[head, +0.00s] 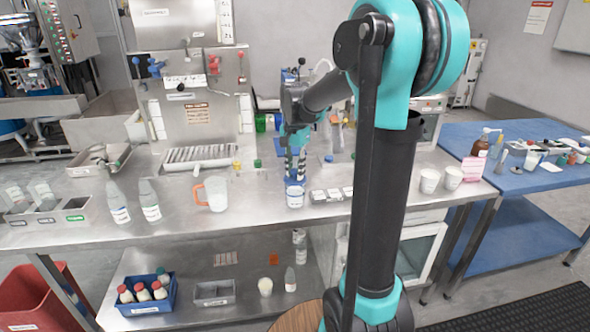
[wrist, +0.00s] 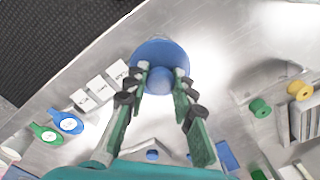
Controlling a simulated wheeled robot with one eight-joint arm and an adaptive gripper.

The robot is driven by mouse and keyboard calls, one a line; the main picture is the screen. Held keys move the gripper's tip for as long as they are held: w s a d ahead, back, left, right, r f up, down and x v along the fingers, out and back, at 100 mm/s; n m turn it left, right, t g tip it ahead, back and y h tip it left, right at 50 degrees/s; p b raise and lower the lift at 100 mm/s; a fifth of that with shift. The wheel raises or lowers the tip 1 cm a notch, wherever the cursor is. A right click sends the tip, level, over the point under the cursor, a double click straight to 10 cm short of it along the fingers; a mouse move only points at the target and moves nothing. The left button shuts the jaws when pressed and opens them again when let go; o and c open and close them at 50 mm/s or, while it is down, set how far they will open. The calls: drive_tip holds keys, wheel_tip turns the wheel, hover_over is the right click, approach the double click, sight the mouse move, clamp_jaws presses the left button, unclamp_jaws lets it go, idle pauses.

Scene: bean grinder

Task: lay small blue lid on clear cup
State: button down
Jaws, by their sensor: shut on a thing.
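The small blue lid (wrist: 160,52) is a round disc with a ball-shaped knob, seen from above in the wrist view. My gripper (wrist: 159,80) is shut on the knob, one finger on each side. In the head view the gripper (head: 293,168) points down with the blue lid (head: 294,181) beneath its fingertips. The clear cup (head: 295,199) stands upright on the steel table directly below the lid. The lid is at the cup's rim; I cannot tell whether it rests on it or is slightly above. In the wrist view the lid hides most of the cup.
An orange-handled pitcher (head: 216,194) stands left of the cup, with two bottles (head: 149,200) farther left. Small labelled tiles (head: 333,194) lie just right of the cup. Two white cups (head: 429,180) stand farther right. The table's front edge is close in front.

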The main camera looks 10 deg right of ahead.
drive_tip(key=shift+f, duration=0.65)
idle(0.9)
idle(0.4)
drive_tip(key=c, duration=1.2)
unclamp_jaws()
drive_tip(key=shift+o, duration=0.7)
drive_tip(key=o, duration=0.4)
drive_tip(key=shift+o, duration=0.2)
drive_tip(key=shift+r, duration=3)
